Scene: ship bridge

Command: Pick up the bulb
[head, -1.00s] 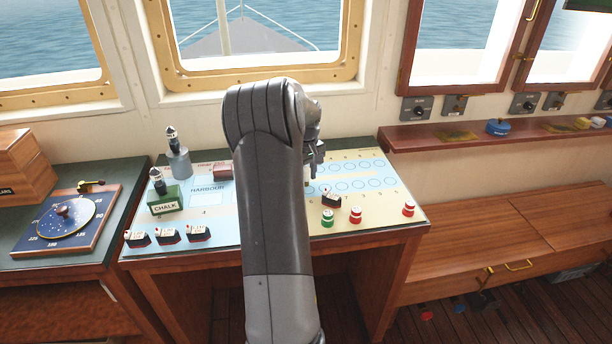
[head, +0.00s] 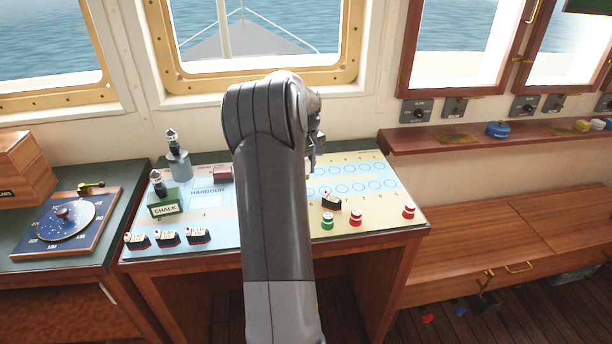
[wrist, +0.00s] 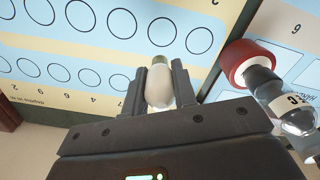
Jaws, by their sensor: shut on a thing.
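The bulb (wrist: 159,88), white with a greenish end, is between the two fingers of my gripper (wrist: 158,82) in the wrist view. The gripper is shut on it, and the green end points away from the palm. Printed circles of the chart board show beyond it. In the head view my gripper (head: 313,152) is mostly hidden behind my arm, over the back part of the chart board (head: 385,212). The bulb cannot be made out there.
A red-rimmed object (wrist: 247,65) is close right of my gripper in the wrist view. A shelf (head: 440,138) runs at right.

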